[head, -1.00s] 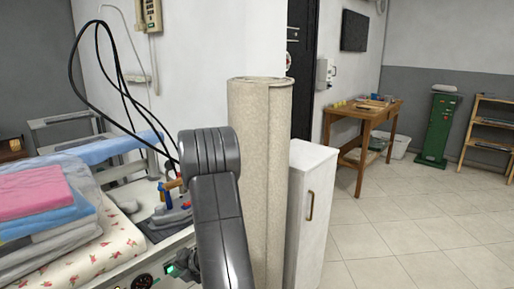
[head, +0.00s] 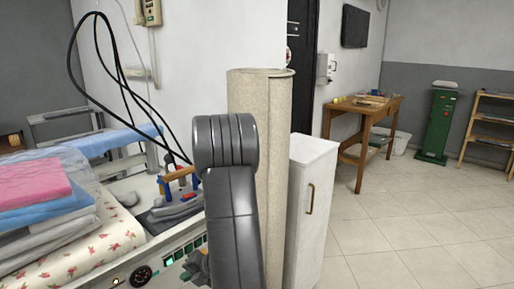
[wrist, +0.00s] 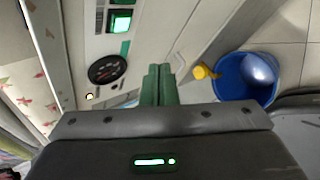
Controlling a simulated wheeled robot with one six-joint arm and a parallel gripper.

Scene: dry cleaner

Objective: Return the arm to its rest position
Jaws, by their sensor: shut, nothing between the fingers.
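My gripper shows in the wrist view with its two green fingers (wrist: 160,84) together and nothing between them. It hangs in front of the machine's light panel (wrist: 150,60), which carries a round black gauge (wrist: 104,70) and green-lit switches. I cannot tell whether the fingertips touch the panel. In the head view my dark arm stands upright in the middle, folded at its top joint, and hides part of the machine and the carpet roll. The gripper itself is mostly hidden there behind the arm.
A beige carpet roll (head: 273,150) and a white cabinet (head: 316,200) stand close right of my arm. Folded laundry (head: 40,215) lies on the machine at left. A blue bucket (wrist: 232,84) stands on the floor. Open tiled floor (head: 400,220) lies to the right.

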